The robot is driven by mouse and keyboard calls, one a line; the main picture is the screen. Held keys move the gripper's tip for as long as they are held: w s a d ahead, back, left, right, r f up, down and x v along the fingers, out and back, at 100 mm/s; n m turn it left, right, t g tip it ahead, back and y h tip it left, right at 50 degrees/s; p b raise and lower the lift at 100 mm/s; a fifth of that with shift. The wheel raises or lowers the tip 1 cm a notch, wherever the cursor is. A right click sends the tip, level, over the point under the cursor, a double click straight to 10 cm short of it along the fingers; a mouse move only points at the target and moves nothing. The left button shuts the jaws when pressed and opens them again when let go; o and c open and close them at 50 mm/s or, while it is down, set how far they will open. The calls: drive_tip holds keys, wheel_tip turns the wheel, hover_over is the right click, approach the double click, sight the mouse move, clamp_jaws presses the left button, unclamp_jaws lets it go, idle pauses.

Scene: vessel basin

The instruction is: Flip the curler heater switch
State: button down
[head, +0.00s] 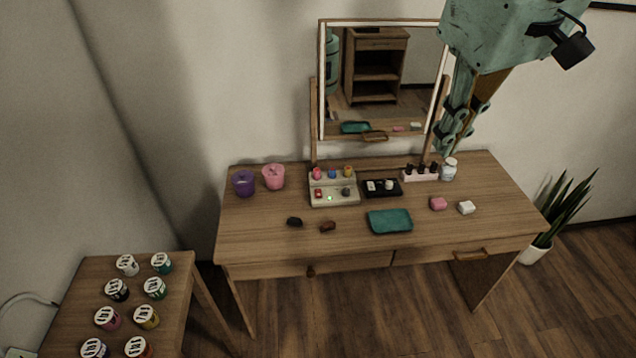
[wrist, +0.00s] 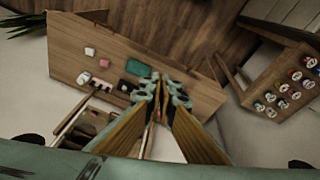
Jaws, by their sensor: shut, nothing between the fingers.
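The curler heater (head: 322,201) is a pale box on the dressing table, left of centre in the head view. Pink, blue and yellow curlers stand along its back. A red switch (head: 318,193), a small green light (head: 329,198) and a dark knob (head: 346,191) are on its front part. I cannot tell the switch's position. My gripper (head: 442,146) is shut and empty, high in front of the mirror's right side, up and right of the heater and apart from it. In the wrist view my gripper's fingers (wrist: 161,84) hide the area where the heater stands.
The mirror (head: 385,75) rises behind the table (head: 270,235). Purple (head: 243,184) and pink (head: 273,177) cups stand left of the heater; a black tray (head: 383,195) and bottle rack (head: 420,176) stand right. A teal tray (head: 390,221) and dark lumps lie in front.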

drive_tip(key=w+a+f+n, duration=0.2)
drive_tip(key=w, duration=0.5)
drive_tip(key=w+a+f+n, duration=0.2)
drive_tip(key=w+a, duration=0.1)
drive_tip(key=w, duration=0.4)
drive_tip(key=n+g+p, duration=0.3)
drive_tip(key=n, duration=0.8)
hover_over(317, 195)
wheel_tip(317, 195, down, 32)
drive_tip(key=shift+w+r, duration=0.15)
drive_tip(key=shift+r, duration=0.05)
drive_tip(key=shift+f+b, duration=0.7)
drive_tip(key=shift+f, duration=6.25)
drive_tip(key=shift+f, duration=0.1)
